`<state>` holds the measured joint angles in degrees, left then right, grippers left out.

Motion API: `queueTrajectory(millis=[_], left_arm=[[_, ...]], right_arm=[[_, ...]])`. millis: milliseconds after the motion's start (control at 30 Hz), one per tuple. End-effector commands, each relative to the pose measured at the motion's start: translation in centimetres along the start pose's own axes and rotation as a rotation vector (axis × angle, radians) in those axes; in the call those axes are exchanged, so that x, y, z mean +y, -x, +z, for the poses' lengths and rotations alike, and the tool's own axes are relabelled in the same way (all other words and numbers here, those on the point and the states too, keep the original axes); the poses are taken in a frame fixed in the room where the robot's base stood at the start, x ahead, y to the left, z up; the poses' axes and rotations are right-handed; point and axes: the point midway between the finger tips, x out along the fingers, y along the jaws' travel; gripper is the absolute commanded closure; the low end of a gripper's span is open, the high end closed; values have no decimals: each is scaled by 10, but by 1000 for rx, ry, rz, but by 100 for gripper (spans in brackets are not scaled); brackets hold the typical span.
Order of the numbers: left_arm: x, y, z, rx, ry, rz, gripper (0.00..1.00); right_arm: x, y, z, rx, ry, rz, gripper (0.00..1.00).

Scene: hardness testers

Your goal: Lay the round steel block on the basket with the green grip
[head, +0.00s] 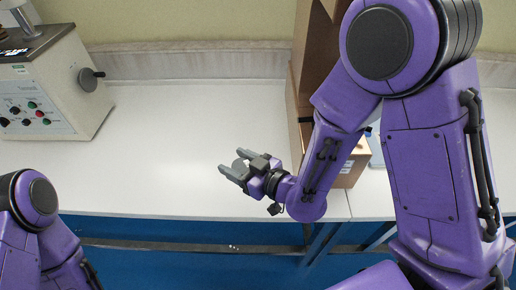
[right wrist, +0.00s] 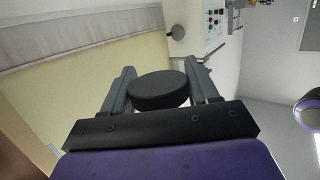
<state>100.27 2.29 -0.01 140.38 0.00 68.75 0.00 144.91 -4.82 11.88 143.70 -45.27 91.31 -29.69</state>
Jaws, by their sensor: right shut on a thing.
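My right gripper (head: 232,172) is over the white bench top in the head view. In the right wrist view the block (right wrist: 158,90) looks dark and sits between the two fingers of the gripper (right wrist: 160,85). My left arm shows at the lower left of the head view, but its gripper is out of view. No basket with a green grip can be made out in either view; my right arm covers part of the bench at the right.
A hardness tester (head: 48,88) with buttons and a side knob stands at the back left of the bench (head: 150,150). Brown cardboard boxes (head: 300,100) stand right of my gripper, partly behind my arm. The middle of the bench is clear up to its front edge.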

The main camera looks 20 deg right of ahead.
Motion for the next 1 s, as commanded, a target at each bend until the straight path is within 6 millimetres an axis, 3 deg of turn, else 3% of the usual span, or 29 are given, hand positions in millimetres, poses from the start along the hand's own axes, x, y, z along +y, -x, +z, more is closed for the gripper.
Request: queueTrajectory(millis=[100,267,600,1000], left_arm=[[0,0,0,0,0,0,57],[0,0,0,0,0,0,57],[0,0,0,0,0,0,57],[0,0,0,0,0,0,57]], right_arm=[[-20,-4,-6,3,21,-104,81],[-32,-12,-5,1,37,-189,81],[-45,-64,25,2,103,-500,81],[-45,-72,28,1,109,-534,81]])
